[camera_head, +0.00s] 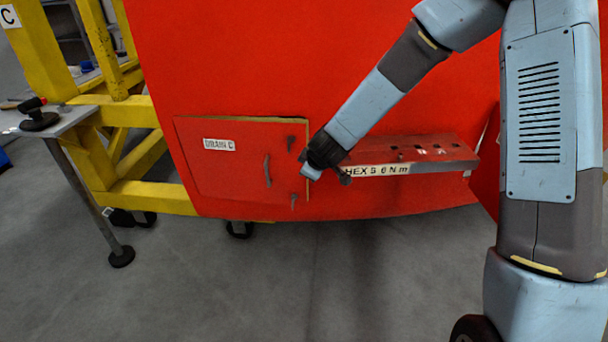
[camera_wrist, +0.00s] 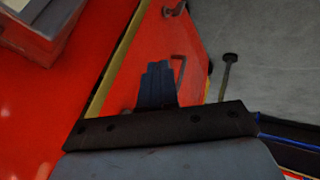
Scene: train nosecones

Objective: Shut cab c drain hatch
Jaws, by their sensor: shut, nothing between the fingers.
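The cab C drain hatch (camera_head: 230,165) is a red panel labelled "DRAIN C" low on the red nosecone (camera_head: 240,60). A yellow edge shows along its top and right side; I cannot tell how wide any gap there is. It has a curved handle (camera_head: 267,171) and two small latches, upper (camera_head: 291,143) and lower (camera_head: 293,201), near its right edge. My gripper (camera_head: 311,172) is shut and empty at the hatch's right edge. In the wrist view, my shut fingers (camera_wrist: 157,84) overlap the hatch face (camera_wrist: 193,58) beside the yellow edge (camera_wrist: 118,62); contact is unclear.
A red ledge (camera_head: 420,150) marked "HEX 5 6 Nm" juts out right of the hatch. A yellow frame (camera_head: 145,110) and a small stand (camera_head: 75,120) with a black-and-red tool (camera_head: 37,116) are at left. The grey floor (camera_head: 300,290) in front is clear.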

